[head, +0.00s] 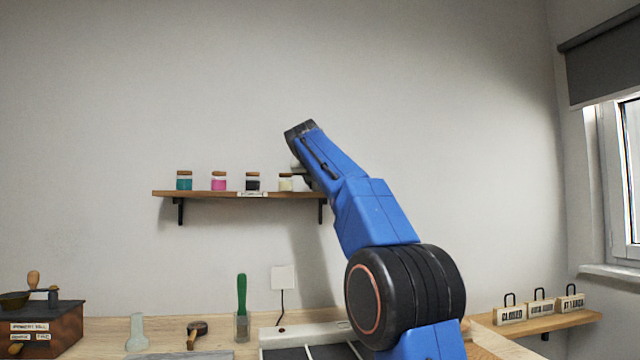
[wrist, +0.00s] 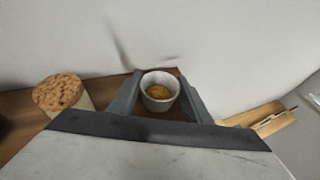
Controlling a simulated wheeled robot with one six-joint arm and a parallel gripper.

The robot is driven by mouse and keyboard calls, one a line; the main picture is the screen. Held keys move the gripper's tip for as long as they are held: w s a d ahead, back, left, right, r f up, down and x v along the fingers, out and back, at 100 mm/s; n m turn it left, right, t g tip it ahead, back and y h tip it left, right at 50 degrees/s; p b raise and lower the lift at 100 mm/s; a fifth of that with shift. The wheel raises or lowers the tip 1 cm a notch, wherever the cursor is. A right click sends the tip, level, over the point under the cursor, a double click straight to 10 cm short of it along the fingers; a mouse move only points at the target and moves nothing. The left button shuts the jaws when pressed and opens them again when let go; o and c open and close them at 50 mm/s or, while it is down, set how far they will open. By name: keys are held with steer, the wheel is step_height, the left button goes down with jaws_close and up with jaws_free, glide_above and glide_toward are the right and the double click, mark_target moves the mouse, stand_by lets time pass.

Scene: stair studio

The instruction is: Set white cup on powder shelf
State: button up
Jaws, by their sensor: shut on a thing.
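The white cup (wrist: 147,104) is between the two fingers of my gripper (wrist: 160,79) in the wrist view, and the gripper is shut on it. The cup looks upright, with something orange-brown inside. The wooden powder shelf (head: 210,194) is on the wall in the head view. My gripper is at the shelf's right end there, largely hidden by my blue arm, and I cannot clearly make out the cup. In the wrist view the shelf board (wrist: 18,132) shows behind the cup; I cannot tell whether the cup touches it.
Teal (head: 184,182), pink (head: 219,183) and black (head: 253,183) jars stand along the shelf. A cream jar (head: 285,184) stands nearest my gripper; its cork lid (wrist: 58,92) is left of the fingers. A lower shelf (head: 550,324) holds signs at the right.

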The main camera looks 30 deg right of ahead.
steer(key=o, duration=1.2)
steer(key=v, duration=1.7)
steer(key=shift+s+a, duration=0.1)
steer(key=shift+s, duration=0.1)
